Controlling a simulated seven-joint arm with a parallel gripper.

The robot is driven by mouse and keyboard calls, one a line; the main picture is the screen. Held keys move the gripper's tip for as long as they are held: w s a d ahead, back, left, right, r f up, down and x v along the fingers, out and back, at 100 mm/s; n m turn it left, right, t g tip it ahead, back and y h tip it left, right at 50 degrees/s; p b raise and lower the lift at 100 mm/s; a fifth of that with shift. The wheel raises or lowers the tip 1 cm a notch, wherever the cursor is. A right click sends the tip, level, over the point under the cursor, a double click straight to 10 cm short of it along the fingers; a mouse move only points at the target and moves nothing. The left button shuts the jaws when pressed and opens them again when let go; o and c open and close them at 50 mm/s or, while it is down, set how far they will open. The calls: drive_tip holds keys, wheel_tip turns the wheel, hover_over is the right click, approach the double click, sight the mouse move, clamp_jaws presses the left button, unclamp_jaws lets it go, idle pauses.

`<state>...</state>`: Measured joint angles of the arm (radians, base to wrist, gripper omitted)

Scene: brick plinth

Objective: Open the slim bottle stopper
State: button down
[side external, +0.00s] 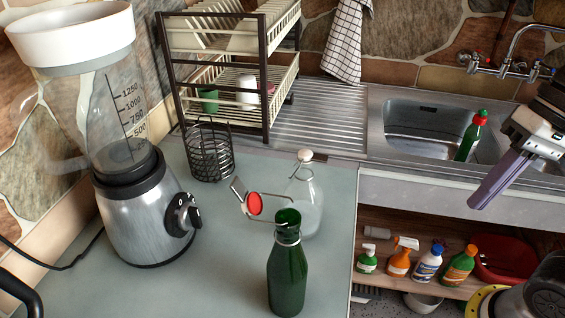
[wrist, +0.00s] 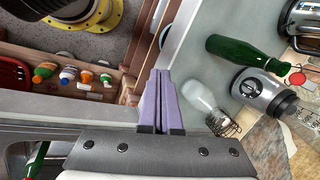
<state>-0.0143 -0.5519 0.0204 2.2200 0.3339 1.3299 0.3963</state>
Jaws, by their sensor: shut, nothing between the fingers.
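A dark green bottle (side external: 287,275) stands upright on the grey-green counter, its mouth uncovered. A stopper with a red disc (side external: 255,204) hangs on a wire frame to the left of its neck. Behind it stands a clear bottle (side external: 309,212) with a white stopper (side external: 305,155) on its mouth. In the wrist view the green bottle (wrist: 240,46), red disc (wrist: 297,78) and clear bottle (wrist: 204,92) show right of my fingers. My gripper (side external: 474,204) has purple fingers, shut and empty, in the air right of the bottles. Its fingers also show in the wrist view (wrist: 161,72).
A blender (side external: 145,215) stands left, with a black wire basket (side external: 208,150) and dish rack (side external: 230,60) behind. A sink (side external: 425,130) holding another green bottle (side external: 471,135) is at the back right. Below, a shelf holds several cleaner bottles (side external: 428,262). The counter's edge lies right of the bottles.

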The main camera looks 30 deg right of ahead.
sight(244, 197)
drive_tip(key=w+a+r+n+g+y, duration=0.1)
drive_tip(key=w+a+r+n+y, duration=0.1)
drive_tip(key=w+a+r+y, duration=0.35)
drive_tip(key=w+a+r+n+g+y, duration=0.2)
drive_tip(key=w+a+r+g, duration=0.1)
drive_tip(key=w+a, duration=0.4)
drive_tip(key=w+a+r+n+g+y, duration=0.2)
drive_tip(key=w+a+g+y, duration=0.1)
drive_tip(key=w+a, duration=0.4)
drive_tip(key=w+a+f+m+g, duration=0.1)
drive_tip(key=w+a+f+g, duration=0.1)
drive_tip(key=w+f, duration=0.5)
drive_tip(key=s+a, duration=0.6)
drive_tip(key=s, duration=0.2)
drive_tip(key=shift+a+f, duration=0.25)
drive_tip(key=shift+a, duration=0.1)
